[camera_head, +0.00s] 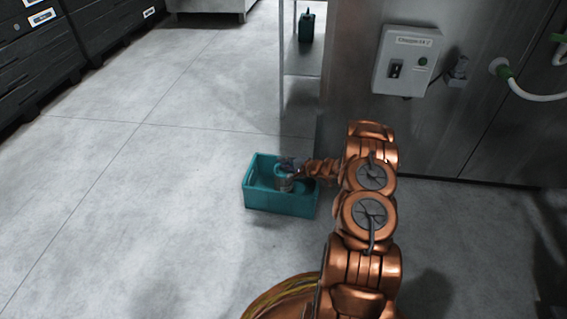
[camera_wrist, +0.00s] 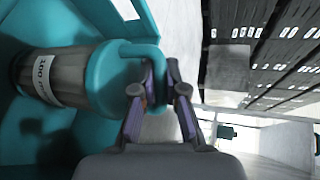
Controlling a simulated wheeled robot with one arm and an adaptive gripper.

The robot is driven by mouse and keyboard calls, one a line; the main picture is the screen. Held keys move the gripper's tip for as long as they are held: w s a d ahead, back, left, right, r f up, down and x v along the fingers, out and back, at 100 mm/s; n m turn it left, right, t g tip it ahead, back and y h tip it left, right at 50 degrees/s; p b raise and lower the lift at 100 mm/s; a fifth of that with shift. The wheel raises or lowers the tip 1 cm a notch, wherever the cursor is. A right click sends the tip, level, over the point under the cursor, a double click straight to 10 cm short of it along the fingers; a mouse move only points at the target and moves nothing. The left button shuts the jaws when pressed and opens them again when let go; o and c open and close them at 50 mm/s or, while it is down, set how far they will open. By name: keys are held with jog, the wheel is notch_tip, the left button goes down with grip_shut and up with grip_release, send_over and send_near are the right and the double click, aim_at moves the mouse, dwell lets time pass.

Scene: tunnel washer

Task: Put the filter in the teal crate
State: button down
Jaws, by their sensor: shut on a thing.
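The teal crate (camera_head: 268,201) stands on the floor near the middle of the head view. The filter (camera_wrist: 62,78) has a grey cylindrical body with a white label, a teal cap and a teal loop handle. My gripper (camera_wrist: 158,78) is shut on the handle. The filter lies sideways in the wrist picture, with the crate's teal walls around and behind it. In the head view the filter (camera_head: 284,184) shows small inside the crate's outline, below my gripper (camera_head: 287,170). I cannot tell whether it touches the crate floor.
A steel cabinet wall with a switch box (camera_head: 403,60) stands at the right. A shelf rack (camera_head: 300,72) holding a dark green container (camera_head: 306,27) stands behind the crate. Black storage crates (camera_head: 38,62) line the upper left. The floor left of the crate is clear.

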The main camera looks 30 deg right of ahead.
jog(key=c, duration=1.2)
grip_release()
jog(key=shift+r, duration=0.1)
